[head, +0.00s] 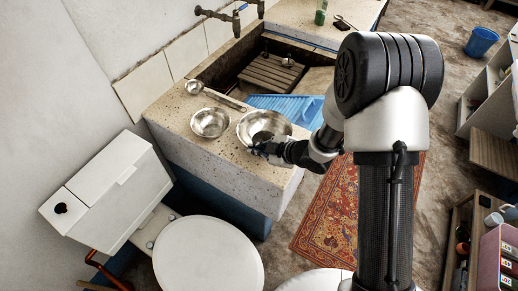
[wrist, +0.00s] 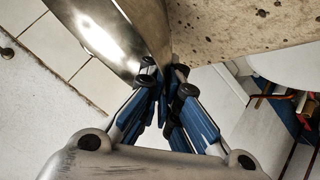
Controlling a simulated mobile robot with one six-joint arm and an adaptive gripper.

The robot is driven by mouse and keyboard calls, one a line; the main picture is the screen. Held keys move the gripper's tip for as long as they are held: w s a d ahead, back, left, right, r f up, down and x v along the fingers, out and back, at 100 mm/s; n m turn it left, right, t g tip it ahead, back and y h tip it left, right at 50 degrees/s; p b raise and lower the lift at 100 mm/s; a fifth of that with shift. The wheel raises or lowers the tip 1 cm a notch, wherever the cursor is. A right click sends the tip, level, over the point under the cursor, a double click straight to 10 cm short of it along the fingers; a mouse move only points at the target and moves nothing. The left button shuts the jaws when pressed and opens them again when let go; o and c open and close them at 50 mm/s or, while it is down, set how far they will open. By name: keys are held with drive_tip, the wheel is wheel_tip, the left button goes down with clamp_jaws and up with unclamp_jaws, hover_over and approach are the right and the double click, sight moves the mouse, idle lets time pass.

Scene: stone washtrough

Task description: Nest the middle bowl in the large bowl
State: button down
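Two shiny metal bowls show on the stone counter side in the head view. The smaller-looking bowl (head: 210,123) sits at the left. The larger-looking bowl (head: 265,121) is to its right; I cannot tell whether another bowl is inside it. My gripper (head: 258,149) is at the near rim of the right bowl. In the wrist view the blue fingers (wrist: 166,80) are drawn together on both sides of a metal bowl wall (wrist: 110,28), at its rim. Whether this bowl rests on the stone or is slightly raised is unclear.
A metal ladle (head: 218,97) lies behind the bowls on the stone counter (head: 170,112). The sunken basin with a wooden rack (head: 270,73) and a blue washboard (head: 290,107) lie beyond. A white round-topped seat (head: 207,255) stands in front. Taps (head: 225,16) project from the wall.

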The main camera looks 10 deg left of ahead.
wheel_tip(320, 180, up, 18)
drive_tip(key=p, duration=0.7)
drive_tip(key=shift+r, duration=0.25)
